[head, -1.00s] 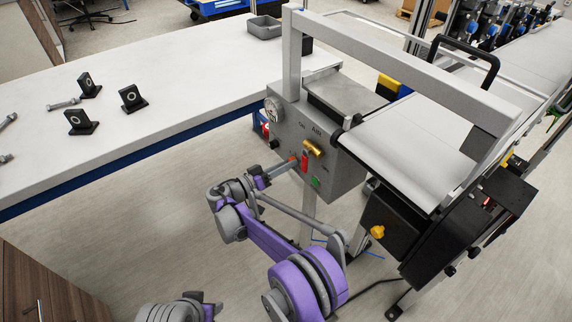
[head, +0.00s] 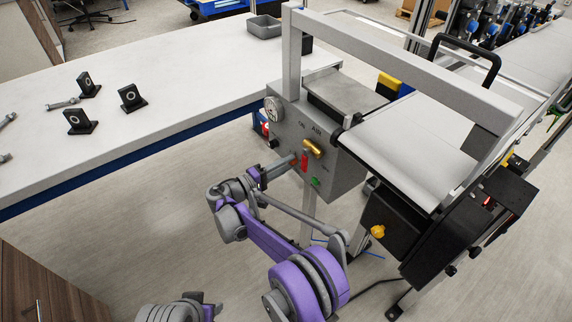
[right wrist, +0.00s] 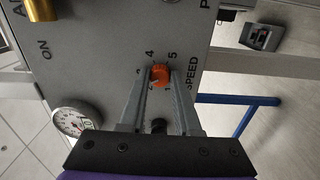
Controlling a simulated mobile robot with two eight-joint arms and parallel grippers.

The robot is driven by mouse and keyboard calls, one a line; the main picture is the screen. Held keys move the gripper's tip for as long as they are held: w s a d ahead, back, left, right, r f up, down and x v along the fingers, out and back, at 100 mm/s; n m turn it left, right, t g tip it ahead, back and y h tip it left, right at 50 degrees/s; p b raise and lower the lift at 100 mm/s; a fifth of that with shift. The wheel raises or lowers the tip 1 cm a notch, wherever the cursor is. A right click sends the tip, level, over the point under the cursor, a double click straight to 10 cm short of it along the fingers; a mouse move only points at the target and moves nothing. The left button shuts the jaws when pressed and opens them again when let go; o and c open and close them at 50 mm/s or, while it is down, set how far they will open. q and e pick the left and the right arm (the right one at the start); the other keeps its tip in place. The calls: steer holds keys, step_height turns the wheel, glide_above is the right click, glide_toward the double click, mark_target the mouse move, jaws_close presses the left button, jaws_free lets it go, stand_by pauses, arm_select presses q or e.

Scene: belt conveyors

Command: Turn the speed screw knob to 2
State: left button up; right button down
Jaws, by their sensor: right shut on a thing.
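The speed knob (right wrist: 161,76) is small and orange, on the grey control panel (head: 287,136) of the conveyor. In the right wrist view the digits 4 and 5 and the word SPEED show beside it; the other digits are mostly hidden by the fingers. A pale mark shows on the knob's left side; I cannot tell exactly which digit it points to. My right gripper (right wrist: 160,82) is shut on the knob, one finger on each side. In the head view the right gripper (head: 291,161) reaches the panel's lower left. My left gripper is not in view.
A brass valve (head: 313,149), a red part (head: 304,161) and a green button (head: 315,182) sit close right of the gripper. A round gauge (head: 272,108) is above left. The white table (head: 190,85) stands to the left; the conveyor belt (head: 410,150) is right.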

steer(key=n, duration=0.5)
steer(key=shift+n, duration=0.4)
stand_by(0.4)
steer(key=c, duration=0.6)
jaws_free()
steer(key=v, duration=1.1)
steer(key=shift+p, duration=0.3)
